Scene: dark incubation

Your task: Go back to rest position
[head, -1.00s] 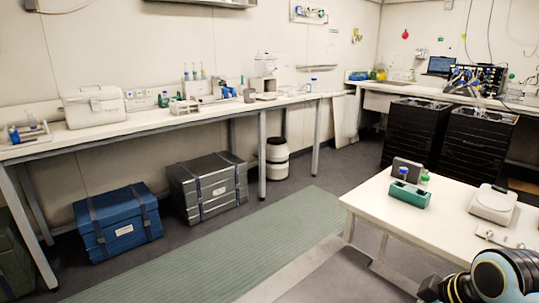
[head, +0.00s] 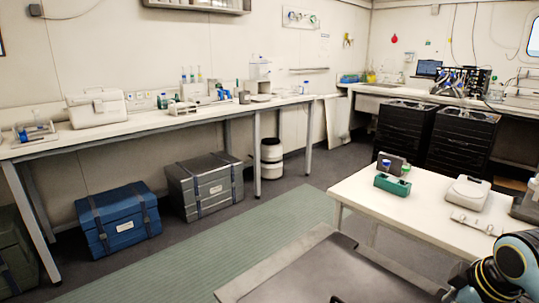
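Neither of my grippers shows a clear pair of fingertips in the head view. Part of my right arm, black and blue with pale rings, comes in at the lower right corner. The white table (head: 400,212) in front of it holds a green rack (head: 393,185) with a blue-capped and a green-capped vial. A dark grey box stands just behind the rack. A white scale-like device (head: 468,191) is to its right. My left arm is not in the picture.
A long white bench (head: 140,124) runs along the left wall. A blue case (head: 118,222) and a grey case (head: 205,186) sit below it. Black drawer units (head: 460,140) stand behind the table. The green floor mat (head: 190,250) is clear.

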